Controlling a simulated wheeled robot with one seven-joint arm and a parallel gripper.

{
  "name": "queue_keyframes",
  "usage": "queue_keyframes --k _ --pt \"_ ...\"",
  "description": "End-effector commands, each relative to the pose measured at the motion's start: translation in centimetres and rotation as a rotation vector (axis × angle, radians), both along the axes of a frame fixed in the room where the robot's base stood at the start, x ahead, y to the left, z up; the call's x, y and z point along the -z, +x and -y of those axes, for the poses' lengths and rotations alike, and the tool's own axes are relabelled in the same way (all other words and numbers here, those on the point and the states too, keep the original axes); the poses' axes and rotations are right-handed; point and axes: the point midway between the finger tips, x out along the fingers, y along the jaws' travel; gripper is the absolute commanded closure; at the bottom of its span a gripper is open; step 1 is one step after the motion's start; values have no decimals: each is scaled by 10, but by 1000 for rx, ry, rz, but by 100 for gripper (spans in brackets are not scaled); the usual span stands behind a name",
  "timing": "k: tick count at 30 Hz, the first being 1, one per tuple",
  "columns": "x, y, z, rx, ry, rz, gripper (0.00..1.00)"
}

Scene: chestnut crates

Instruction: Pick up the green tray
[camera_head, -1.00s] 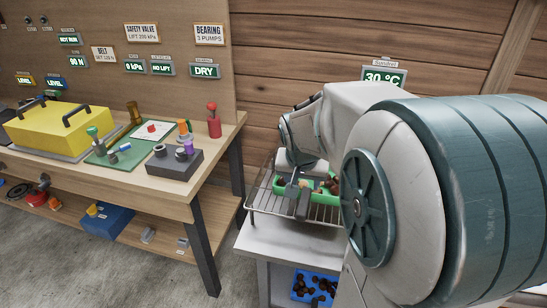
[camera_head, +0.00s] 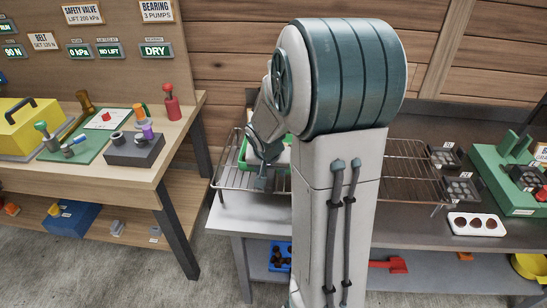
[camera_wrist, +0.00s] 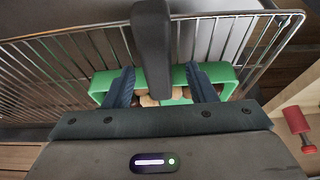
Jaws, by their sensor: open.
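The green tray (camera_wrist: 226,79) lies on a wire rack in the wrist view, with brown and pale pieces inside. A dark bar crosses the middle of that view and hides part of the tray. My gripper (camera_wrist: 161,70) is open, its two dark fingers apart over the tray's near side. I cannot tell whether they touch it. In the head view, only a green edge of the tray (camera_head: 243,152) shows beside my arm, which hides the rest. My gripper (camera_head: 262,183) is low at the rack there, its fingers mostly hidden.
The wire rack (camera_head: 228,187) stands on a grey bench. A blue bin of chestnuts (camera_head: 274,258) and a red scoop (camera_head: 390,265) are on the shelf below. A white holder (camera_head: 460,231) and a green stand (camera_head: 490,166) are at right. A wooden workbench (camera_head: 125,181) is at left.

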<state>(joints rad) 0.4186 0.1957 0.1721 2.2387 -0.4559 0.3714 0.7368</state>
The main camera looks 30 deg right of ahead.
Motion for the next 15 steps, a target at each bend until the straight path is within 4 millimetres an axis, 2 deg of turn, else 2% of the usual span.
queue_keyframes --k 3,6,15 --pt "16 4 4 -1 0 -3 49" --pt "25 7 6 -1 0 -3 49" --pt "27 9 7 0 0 0 49"
